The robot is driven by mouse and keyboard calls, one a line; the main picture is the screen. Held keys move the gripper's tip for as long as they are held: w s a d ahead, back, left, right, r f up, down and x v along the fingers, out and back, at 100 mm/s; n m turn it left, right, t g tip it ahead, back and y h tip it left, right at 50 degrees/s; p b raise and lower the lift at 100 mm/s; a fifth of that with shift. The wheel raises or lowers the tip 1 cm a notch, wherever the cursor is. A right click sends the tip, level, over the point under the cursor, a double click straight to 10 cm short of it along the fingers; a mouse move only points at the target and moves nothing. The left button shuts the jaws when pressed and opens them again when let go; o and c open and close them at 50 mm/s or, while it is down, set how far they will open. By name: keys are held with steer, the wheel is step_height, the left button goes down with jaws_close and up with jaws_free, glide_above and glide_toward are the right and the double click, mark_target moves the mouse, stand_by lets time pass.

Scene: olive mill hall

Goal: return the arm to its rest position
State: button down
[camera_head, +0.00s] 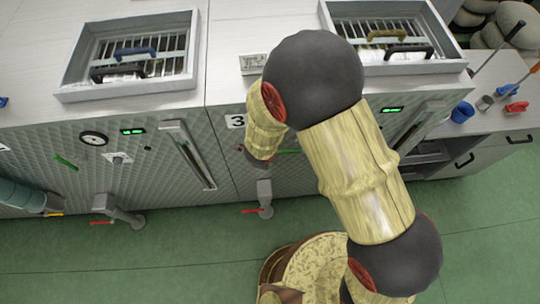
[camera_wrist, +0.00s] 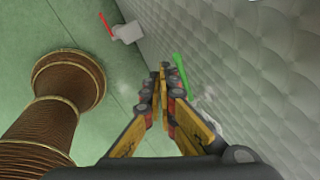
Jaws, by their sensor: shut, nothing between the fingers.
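My arm (camera_head: 358,172) is bent over in the camera_head view, its upper links reaching toward the front of the machine marked 3. Its far link points down in front of the quilted metal panel (camera_head: 217,160). My gripper (camera_wrist: 162,78) shows in the camera_wrist view with its yellow and black fingers together and nothing between them. It is beside the quilted panel, which is on the right in that view. A green handle (camera_wrist: 181,75) shows close to the fingertips; I cannot tell whether they touch.
A valve with a red handle (camera_head: 253,211) sticks out low on the machine front. A long vertical bar handle (camera_head: 188,155) is left of my arm. Open-topped trays (camera_head: 76,96) sit on the worktop. The green floor (camera_head: 180,262) is clear in front.

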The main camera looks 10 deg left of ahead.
steer(key=shift+s, duration=0.1)
stand_by(0.6)
steer(key=s+a+r+n+g+y+b, duration=0.1)
steer(key=s+a+r+n+g+y, duration=0.1)
steer(key=s+n, duration=0.35)
steer(key=s+a+r+n+g+y+b, duration=0.1)
steer(key=s+a+r+n+g, duration=0.15)
steer(key=s+n, duration=0.35)
steer(key=d+r+n+t+h+b, duration=0.1)
steer(key=d+r+n+t+b, duration=0.1)
steer(key=d+b, duration=1.2)
steer(key=d+r+n+t+h+b, duration=0.2)
steer(key=d+r+n+t+b, duration=0.1)
steer(key=d+b, duration=1.1)
steer(key=s+d+n+t, duration=0.1)
steer(key=d+n, duration=0.1)
steer(key=d, duration=0.3)
steer(key=shift+d+r, duration=0.2)
steer(key=shift+r, duration=0.1)
steer(key=shift+a, duration=0.1)
